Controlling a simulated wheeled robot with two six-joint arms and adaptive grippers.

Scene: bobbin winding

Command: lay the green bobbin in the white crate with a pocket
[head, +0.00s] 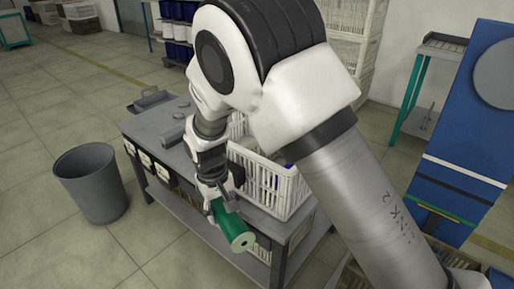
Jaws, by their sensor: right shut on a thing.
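The green bobbin (234,228) is in my right gripper (219,197), which is shut on its body. The bobbin is tilted, with its pale round end towards me, and appears in front of the bench's near edge. The white crate (284,197) with slatted sides stands on the grey bench, behind and to the right of the gripper. My right arm hides much of the crate, and its pocket cannot be made out. A little blue and white shows inside it. My left gripper is not in view.
The grey bench (153,128) has a grey tray (151,100) at its far end and small grey pieces on top. A grey bin (90,183) stands on the floor to the left. A blue machine (462,150) stands at right. The left floor is mostly clear.

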